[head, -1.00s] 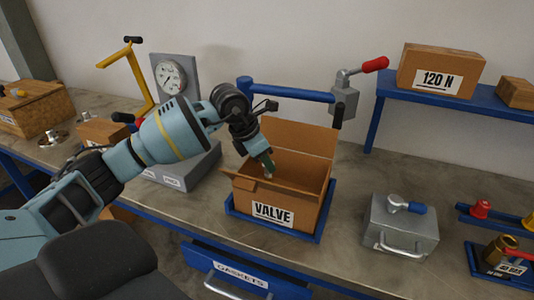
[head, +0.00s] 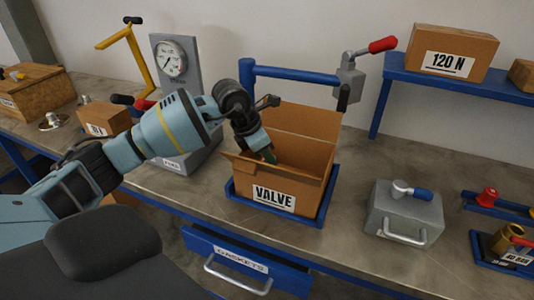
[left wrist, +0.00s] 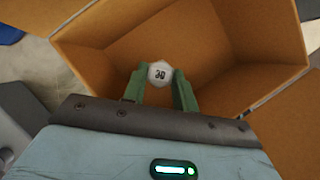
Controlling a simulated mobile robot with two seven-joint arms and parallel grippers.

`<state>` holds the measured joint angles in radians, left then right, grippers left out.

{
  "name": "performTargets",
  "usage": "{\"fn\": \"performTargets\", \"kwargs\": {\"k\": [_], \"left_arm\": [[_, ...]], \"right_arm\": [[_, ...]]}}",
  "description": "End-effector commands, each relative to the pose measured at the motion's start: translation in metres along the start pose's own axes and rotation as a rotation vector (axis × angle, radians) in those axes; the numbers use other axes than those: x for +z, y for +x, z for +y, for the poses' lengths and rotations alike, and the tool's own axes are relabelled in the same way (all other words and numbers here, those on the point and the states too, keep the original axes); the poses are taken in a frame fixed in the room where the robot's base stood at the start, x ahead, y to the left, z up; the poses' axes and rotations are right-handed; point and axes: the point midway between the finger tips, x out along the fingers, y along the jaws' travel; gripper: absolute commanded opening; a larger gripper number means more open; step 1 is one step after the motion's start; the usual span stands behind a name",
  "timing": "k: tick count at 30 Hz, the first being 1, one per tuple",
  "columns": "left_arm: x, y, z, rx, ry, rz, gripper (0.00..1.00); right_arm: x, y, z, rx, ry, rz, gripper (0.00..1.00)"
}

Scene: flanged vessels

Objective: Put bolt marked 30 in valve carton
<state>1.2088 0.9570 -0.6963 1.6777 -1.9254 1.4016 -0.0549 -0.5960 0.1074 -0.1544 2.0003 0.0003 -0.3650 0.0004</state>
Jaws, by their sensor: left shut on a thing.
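The valve carton (head: 290,182) is an open cardboard box labelled VALVE, standing in a blue tray frame on the bench. My left gripper (head: 270,156) reaches into its open top from the left. In the left wrist view the green fingers of my left gripper (left wrist: 160,82) are shut on the bolt marked 30 (left wrist: 160,73), whose pale hexagonal head faces the camera. The bolt is over the carton's inside (left wrist: 195,40), with brown walls around it. The bolt's shank is hidden, and so is its gap to the carton floor. My right gripper does not show.
A blue rail (head: 295,72) with a red-handled clamp (head: 350,75) stands behind the carton. A grey gauge stand (head: 178,85) is at the left. A grey lidded box (head: 400,213) is at the right. An open gaskets drawer (head: 240,260) is below.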

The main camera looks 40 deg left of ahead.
Motion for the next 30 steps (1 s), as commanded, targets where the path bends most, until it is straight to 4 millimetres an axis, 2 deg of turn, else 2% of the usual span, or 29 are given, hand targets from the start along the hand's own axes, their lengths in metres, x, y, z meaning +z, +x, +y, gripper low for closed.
{"fn": "performTargets", "kwargs": {"k": [18, 29, 30], "left_arm": [[-0.004, 0.008, 0.000, 0.000, 0.000, -0.001, 0.00], [-0.004, 0.010, 0.000, 0.001, 0.000, -0.002, 0.00], [-0.004, 0.010, 0.000, 0.001, 0.000, -0.002, 0.32]], "right_arm": [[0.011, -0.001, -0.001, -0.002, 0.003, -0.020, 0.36], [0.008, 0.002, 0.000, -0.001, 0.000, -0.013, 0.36], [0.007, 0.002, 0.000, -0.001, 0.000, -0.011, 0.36]]}}
